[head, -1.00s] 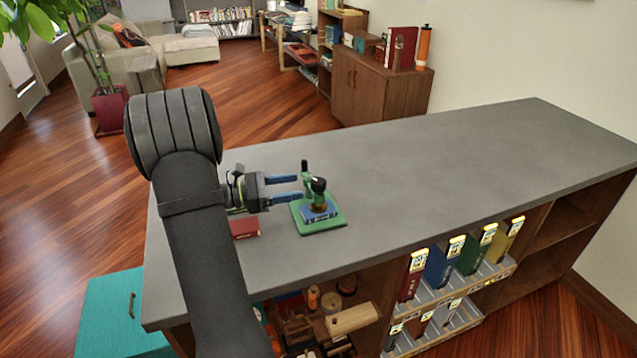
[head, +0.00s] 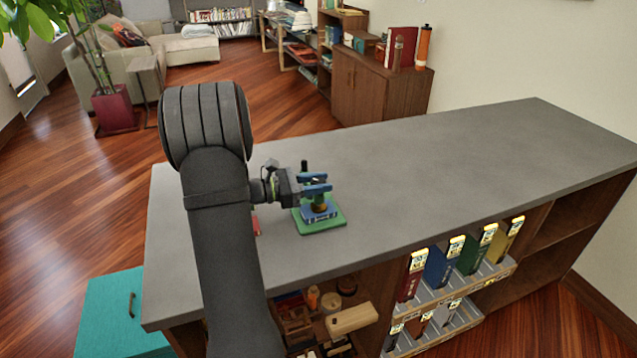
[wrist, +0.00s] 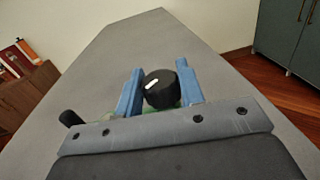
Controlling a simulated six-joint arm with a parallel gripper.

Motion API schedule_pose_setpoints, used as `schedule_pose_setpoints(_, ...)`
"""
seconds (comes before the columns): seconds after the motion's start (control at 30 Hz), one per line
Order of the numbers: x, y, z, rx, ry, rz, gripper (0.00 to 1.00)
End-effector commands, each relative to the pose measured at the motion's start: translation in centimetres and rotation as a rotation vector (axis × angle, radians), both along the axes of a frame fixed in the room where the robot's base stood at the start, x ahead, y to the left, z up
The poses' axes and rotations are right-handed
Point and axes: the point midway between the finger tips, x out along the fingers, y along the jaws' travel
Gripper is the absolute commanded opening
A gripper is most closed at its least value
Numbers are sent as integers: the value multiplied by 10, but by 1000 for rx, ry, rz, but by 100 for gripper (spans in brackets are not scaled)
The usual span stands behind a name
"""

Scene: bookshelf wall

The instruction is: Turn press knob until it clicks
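The press (head: 320,222) stands on the grey countertop, with a green base and a green frame. The press knob (wrist: 160,88) is black with a white mark and sits between my two blue fingers in the wrist view. My gripper (head: 316,183) reaches in from the left at the top of the press. The fingers hide most of the knob in the head view. A black handle (wrist: 71,118) shows at left in the wrist view.
The grey countertop (head: 430,150) is clear to the right. Upright books (head: 440,262) stand in a rack on the shelf below the front edge.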

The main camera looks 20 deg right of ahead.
Motion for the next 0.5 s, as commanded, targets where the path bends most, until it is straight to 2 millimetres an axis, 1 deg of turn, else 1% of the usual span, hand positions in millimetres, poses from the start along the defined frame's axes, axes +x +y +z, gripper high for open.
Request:
schedule_pose_setpoints(0.27,0,0,0,0,0,-17,12)
schedule_pose_setpoints(0.5,1,-1,0,-1,-2,-124,12)
